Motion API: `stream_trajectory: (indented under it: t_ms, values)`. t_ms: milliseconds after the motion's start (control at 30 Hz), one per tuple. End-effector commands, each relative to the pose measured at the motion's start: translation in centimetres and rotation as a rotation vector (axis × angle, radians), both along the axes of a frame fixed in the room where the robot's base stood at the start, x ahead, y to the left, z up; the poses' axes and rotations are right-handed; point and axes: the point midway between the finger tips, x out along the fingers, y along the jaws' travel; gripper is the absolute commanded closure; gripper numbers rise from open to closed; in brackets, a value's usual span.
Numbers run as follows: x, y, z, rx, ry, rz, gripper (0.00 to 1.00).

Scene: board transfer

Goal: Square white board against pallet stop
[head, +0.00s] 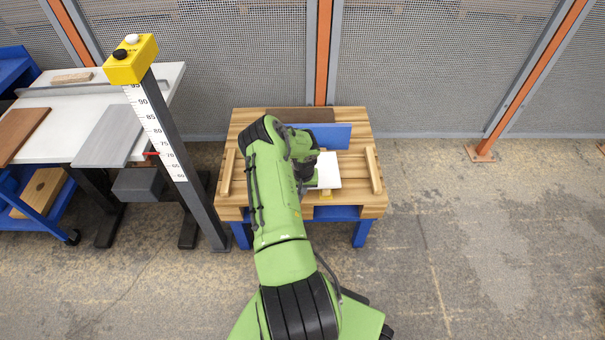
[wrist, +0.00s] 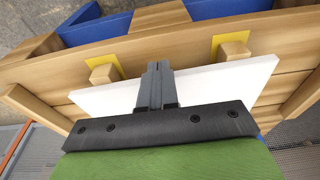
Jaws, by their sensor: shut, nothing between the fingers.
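The white board (head: 328,172) lies on the slatted wooden pallet (head: 240,197), partly hidden by my arm in the head view. In the wrist view the board (wrist: 215,82) spans across behind my fingers. Its far edge there lies close to two small wooden stop blocks (wrist: 103,74) (wrist: 234,50) with yellow patches beside them; I cannot tell whether it touches both. My gripper (wrist: 158,68) is shut and empty, with its fingers over the middle of the board; contact with the board is unclear. The lower part of the board is hidden by the gripper's dark mount.
Wooden rails (head: 226,172) (head: 373,170) flank the pallet. A blue panel (head: 330,135) and a brown board (head: 300,115) are at its back. To the left stand a yellow-topped scale post (head: 165,130) and a white table (head: 70,138) with boards. The floor at right is clear.

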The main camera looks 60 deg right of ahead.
Motion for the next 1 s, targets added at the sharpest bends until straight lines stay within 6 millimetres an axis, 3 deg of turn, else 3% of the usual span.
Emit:
stream_trajectory:
  t_ms: [1000]
  values:
    - [2.3, -4.6, 0.0, -0.002, -0.001, -0.001, 1.0]
